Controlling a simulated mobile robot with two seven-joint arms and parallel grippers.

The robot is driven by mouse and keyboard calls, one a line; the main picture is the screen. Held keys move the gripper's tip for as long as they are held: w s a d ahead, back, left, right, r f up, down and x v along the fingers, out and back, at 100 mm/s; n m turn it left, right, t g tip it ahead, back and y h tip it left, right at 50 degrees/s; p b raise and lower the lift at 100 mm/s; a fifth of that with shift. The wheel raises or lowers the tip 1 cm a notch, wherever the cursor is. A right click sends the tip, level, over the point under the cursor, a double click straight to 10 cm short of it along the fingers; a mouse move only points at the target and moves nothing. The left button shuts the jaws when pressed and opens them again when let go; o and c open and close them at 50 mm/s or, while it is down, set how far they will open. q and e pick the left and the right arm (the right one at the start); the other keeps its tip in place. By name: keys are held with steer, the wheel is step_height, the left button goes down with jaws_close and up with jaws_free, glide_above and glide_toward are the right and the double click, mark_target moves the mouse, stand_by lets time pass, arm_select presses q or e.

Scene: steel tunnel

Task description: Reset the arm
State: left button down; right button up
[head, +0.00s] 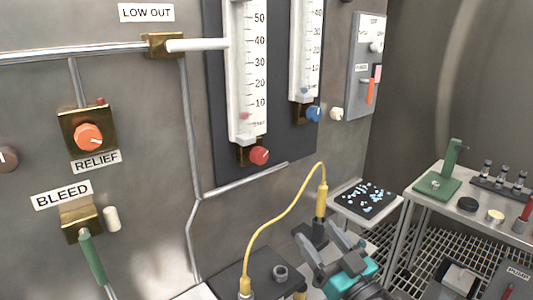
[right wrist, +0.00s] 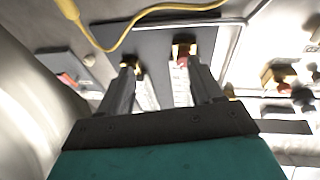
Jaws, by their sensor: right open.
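My right gripper (head: 327,245), dark grey with a teal body, is at the lower middle of the head view. It points up toward the wall panel, with its fingers apart and nothing seen between them. Near its fingers in the picture is a yellow cable (head: 272,207) with a yellow plug (head: 321,200) standing in a dark socket. In the right wrist view the two fingers of this gripper (right wrist: 160,72) are spread, with the gauge panel beyond them. The yellow cable (right wrist: 150,12) crosses the top of that view. My left gripper is not in view.
Two gauges (head: 247,70) with a red knob (head: 259,155) and a blue knob (head: 314,114) are on the wall. Left are the relief valve (head: 88,137), bleed valve (head: 80,218) and pipes. A small dark tray (head: 366,200) and a bench (head: 408,192) with tools stand right.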

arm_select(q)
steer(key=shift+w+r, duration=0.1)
arm_select(e)
steer(key=s+d+f+m+g+h, duration=0.1)
steer(key=s+d+f+g+h, duration=0.1)
steer(key=s+f, duration=0.7)
steer(key=s+d+f+m+g+h, duration=0.1)
steer(key=s+f+g+h, duration=0.3)
steer(key=s+f, duration=0.6)
step_height(320, 180, down, 5)
steer(key=shift+s+d+r+m+g+h, duration=0.1)
steer(key=shift+s+d+m+g+h, duration=0.3)
steer(key=shift+g, duration=0.7)
steer(key=shift+w+d, duration=0.1)
steer(key=shift+w, duration=0.05)
